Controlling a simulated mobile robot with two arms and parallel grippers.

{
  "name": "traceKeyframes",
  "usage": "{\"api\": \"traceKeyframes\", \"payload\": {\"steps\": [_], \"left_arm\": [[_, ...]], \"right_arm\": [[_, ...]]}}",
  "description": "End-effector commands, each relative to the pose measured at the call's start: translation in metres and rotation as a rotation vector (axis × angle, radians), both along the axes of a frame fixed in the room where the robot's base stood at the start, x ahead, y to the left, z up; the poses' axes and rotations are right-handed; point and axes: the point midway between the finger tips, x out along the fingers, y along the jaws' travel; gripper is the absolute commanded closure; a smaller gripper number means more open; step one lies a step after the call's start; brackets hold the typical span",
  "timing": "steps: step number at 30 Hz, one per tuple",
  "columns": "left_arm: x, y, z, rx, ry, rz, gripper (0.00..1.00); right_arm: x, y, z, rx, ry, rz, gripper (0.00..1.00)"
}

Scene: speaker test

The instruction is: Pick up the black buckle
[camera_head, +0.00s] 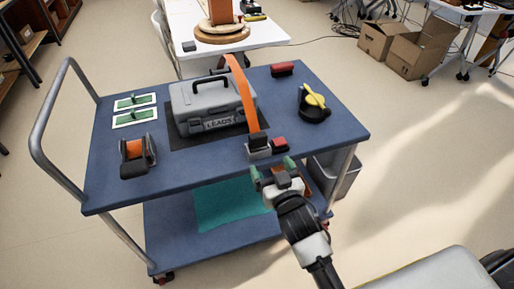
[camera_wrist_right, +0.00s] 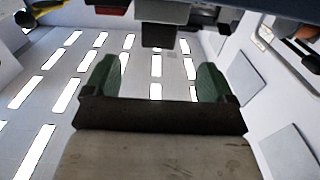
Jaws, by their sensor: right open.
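The black buckle (camera_head: 257,139) is at the lower end of an orange strap (camera_head: 240,90), at the near edge of the blue cart top. A grey block (camera_head: 259,153) is just below it in the head view. In the right wrist view a dark block, seemingly the buckle or its holder (camera_wrist_right: 158,36), shows at top centre beyond the fingertips. My right gripper (camera_head: 272,170) is open and empty, just short of the cart's near edge and apart from the buckle. Its two green fingers show in the wrist view (camera_wrist_right: 157,78). My left gripper is out of view.
A red piece (camera_head: 280,144) sits right beside the buckle. A grey toolbox (camera_head: 205,105) stands behind it on the cart (camera_head: 200,168). An orange tape dispenser (camera_head: 136,156) and a black-and-yellow item (camera_head: 314,104) lie to either side.

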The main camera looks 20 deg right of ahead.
Motion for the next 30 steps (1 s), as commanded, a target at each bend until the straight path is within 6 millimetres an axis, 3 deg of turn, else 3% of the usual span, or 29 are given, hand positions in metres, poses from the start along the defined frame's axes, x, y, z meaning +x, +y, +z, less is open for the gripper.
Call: {"api": "traceKeyframes", "payload": {"steps": [7, 14, 21, 30], "left_arm": [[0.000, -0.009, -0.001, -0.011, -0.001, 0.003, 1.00], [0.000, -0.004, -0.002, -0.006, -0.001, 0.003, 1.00], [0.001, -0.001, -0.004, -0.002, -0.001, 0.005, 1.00], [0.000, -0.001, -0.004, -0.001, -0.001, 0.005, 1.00]], "right_arm": [[0.039, 0.001, 0.005, -0.001, -0.013, -0.001, 0.15], [0.057, 0.002, 0.004, 0.000, -0.010, -0.001, 0.15], [0.092, 0.004, 0.001, -0.001, -0.011, -0.001, 0.15], [0.105, 0.005, 0.000, 0.001, -0.009, -0.001, 0.15]]}}
